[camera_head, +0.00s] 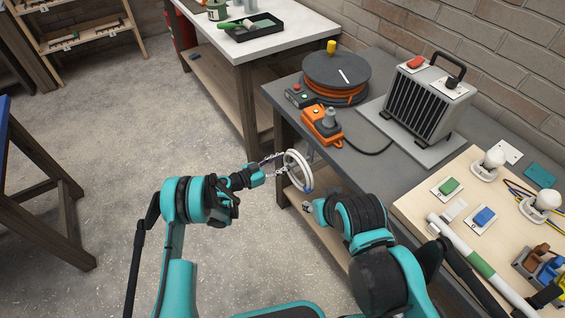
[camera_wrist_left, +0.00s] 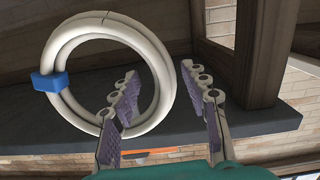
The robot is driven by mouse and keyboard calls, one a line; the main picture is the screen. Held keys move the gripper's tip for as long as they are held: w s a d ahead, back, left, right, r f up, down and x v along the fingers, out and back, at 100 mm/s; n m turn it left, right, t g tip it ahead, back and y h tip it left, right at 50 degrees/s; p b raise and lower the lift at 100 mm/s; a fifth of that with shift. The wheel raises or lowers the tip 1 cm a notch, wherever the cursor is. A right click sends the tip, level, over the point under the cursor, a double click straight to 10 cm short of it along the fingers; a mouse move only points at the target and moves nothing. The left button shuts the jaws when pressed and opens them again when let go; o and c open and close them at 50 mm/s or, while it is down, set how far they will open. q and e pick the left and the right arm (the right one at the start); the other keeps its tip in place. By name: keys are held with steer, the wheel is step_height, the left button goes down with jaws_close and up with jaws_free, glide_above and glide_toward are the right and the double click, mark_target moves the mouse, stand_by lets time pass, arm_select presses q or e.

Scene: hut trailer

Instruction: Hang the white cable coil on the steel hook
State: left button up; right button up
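The white cable coil (camera_head: 298,170) is upright in front of the grey bench's front edge, with a blue clip low on it. It also shows in the left wrist view (camera_wrist_left: 66,40). My left gripper (camera_head: 277,166) is at the coil's left side. Its fingers (camera_wrist_left: 163,85) are spread apart, with one side of the ring between them and gaps visible. A small grey piece (camera_head: 310,157) shows behind the coil; I cannot tell whether it is the steel hook or whether the coil rests on it. My right gripper (camera_head: 306,206) is below and right of the coil, its fingers unclear.
The grey bench (camera_head: 372,165) carries an orange cable reel (camera_head: 337,75), an orange socket box (camera_head: 322,122) and a heater (camera_head: 425,100). A wooden panel (camera_head: 410,208) with fittings lies at the right. A white-topped table (camera_head: 225,45) stands behind. Open floor lies to the left.

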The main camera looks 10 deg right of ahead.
arm_select(q)
steer(key=v, duration=1.2)
stand_by(0.5)
